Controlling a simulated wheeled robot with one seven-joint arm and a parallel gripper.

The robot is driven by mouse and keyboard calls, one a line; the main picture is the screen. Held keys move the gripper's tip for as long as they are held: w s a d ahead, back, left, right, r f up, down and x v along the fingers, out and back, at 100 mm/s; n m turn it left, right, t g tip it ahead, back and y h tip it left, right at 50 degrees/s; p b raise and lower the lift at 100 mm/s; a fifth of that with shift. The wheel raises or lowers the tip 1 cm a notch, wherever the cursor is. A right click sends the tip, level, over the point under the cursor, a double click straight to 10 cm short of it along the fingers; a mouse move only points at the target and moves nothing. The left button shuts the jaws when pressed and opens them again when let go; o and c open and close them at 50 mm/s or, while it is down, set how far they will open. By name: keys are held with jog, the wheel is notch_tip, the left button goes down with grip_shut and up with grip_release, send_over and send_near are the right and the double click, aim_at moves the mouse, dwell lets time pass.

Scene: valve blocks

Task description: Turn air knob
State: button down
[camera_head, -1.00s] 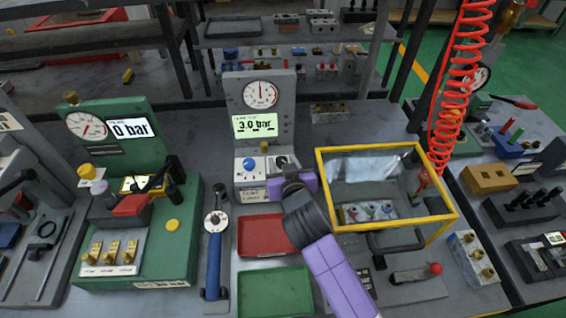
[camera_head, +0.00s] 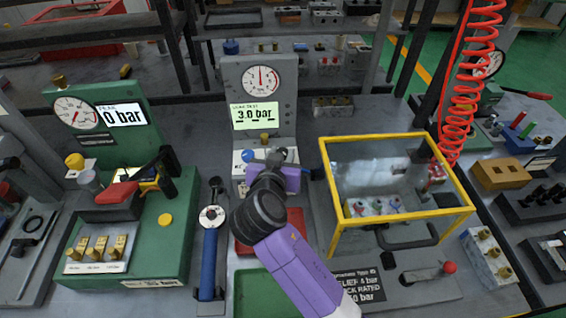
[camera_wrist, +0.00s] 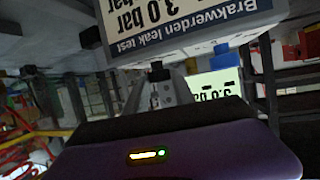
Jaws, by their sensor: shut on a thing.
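The grey leak test unit (camera_head: 287,120) stands at the back middle, with a round gauge (camera_head: 261,80) and a display (camera_head: 256,115) reading 3.0 bar.
A yellow-framed clear box (camera_head: 400,210) stands just right of my arm. A green block (camera_head: 165,225) with brass valves is on the left. A blue-handled lever (camera_head: 210,255), a red tray (camera_head: 245,247) and a green tray (camera_head: 255,295) lie in front. A red coiled hose (camera_head: 470,75) hangs at right.

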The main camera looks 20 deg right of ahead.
jog(key=shift+w+a+m+g+h+b, duration=0.15)
jog(key=shift+m+g+h+b, duration=0.85)
jog(key=shift+m+b, duration=0.15)
jog(key=shift+w+a+m+g+h+b, duration=0.15)
jog(key=shift+m+g+h+b, duration=0.8)
jog(key=shift+m+b, duration=0.2)
jog(key=shift+g, duration=0.25)
jog(key=c, duration=1.1)
grip_release()
jog(key=shift+o, duration=0.2)
jog(key=v, duration=0.7)
jog(key=shift+s+a+b, duration=0.25)
jog(key=shift+a+b, duration=0.05)
